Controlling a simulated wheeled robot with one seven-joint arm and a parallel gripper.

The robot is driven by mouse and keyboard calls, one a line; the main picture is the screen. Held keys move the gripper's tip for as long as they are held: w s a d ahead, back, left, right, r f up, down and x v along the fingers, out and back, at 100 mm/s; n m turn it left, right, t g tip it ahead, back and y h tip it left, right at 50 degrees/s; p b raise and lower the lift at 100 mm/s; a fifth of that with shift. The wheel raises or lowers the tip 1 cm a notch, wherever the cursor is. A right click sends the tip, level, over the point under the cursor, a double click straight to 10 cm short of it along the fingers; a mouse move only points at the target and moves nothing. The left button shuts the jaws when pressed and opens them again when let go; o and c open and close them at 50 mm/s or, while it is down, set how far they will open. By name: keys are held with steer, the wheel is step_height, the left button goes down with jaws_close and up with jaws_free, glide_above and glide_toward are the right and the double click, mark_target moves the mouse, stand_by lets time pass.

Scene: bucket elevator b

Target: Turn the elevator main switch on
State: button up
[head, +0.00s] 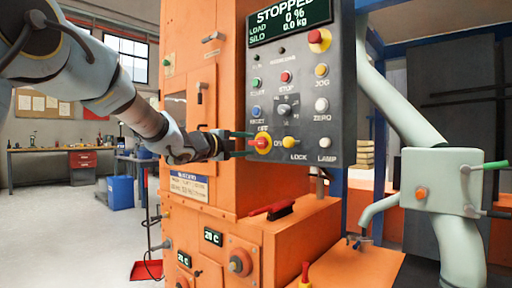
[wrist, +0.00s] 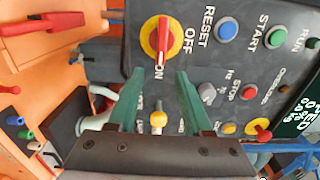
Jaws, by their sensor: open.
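The main switch (head: 263,142) is a red rotary handle on a yellow disc, low on the left of the grey control panel (head: 325,100). In the wrist view the switch (wrist: 162,38) has OFF on its right and ON just below. Its red handle lies up and down in that picture, one end toward ON. My gripper (head: 243,144) is at the panel's left edge beside the switch. In the wrist view my gripper (wrist: 160,74) is open and empty, its two green fingers pointing at the switch, with the tips apart on either side of ON.
A yellow lock knob (wrist: 157,119) is close by, between my fingers in the wrist view. The display (head: 290,20) reads STOPPED. A red-handled lever (head: 272,210) is on the orange ledge below.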

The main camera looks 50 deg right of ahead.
steer(key=a, duration=0.4)
steer(key=shift+w+a, duration=0.15)
steer(key=shift+a, duration=0.25)
